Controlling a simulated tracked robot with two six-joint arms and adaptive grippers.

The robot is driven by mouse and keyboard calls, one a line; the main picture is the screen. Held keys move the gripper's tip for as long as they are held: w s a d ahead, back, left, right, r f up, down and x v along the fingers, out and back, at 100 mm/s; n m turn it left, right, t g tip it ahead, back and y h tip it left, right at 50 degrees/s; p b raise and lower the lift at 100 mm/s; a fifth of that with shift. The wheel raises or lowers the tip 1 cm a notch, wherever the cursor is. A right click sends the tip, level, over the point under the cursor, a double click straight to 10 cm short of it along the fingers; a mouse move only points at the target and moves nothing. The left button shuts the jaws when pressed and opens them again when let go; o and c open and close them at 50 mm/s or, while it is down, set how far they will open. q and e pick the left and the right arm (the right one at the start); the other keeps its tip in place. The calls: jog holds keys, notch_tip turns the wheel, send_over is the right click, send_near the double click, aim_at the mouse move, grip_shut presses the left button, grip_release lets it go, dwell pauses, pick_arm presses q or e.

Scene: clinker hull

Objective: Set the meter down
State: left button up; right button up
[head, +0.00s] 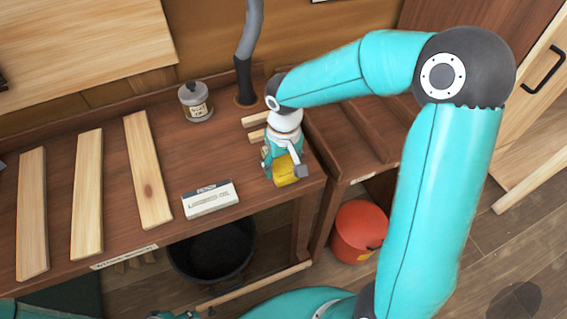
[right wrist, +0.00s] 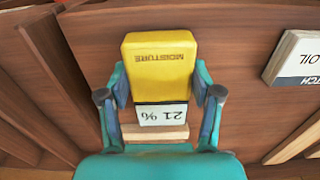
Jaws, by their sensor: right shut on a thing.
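The yellow moisture meter (head: 288,170) is at the right end of the brown workbench (head: 165,245), near its front corner. In the right wrist view the meter (right wrist: 160,65) shows the word MOISTURE and a display reading 21 %, both upside down. My right gripper (head: 281,158) is shut on the meter, with a finger on each side in the right wrist view (right wrist: 160,95). I cannot tell whether the meter touches the bench top. A bit of my left arm shows at the bottom left edge of the head view; its gripper (head: 175,315) is mostly cut off.
A white labelled box (head: 210,198) lies left of the meter. Several pale planks (head: 148,170) lie further left. A grey labelled jar (head: 195,102) and a grey hose (head: 246,60) are behind. Short wood strips (head: 256,119) lie behind my gripper. An orange bucket (head: 358,232) stands below, right.

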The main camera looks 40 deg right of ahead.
aim_at(284, 165)
jog(key=o, duration=1.3)
jog(key=shift+c, duration=0.2)
notch_tip(284, 165, up, 12)
jog(key=shift+s, duration=0.1)
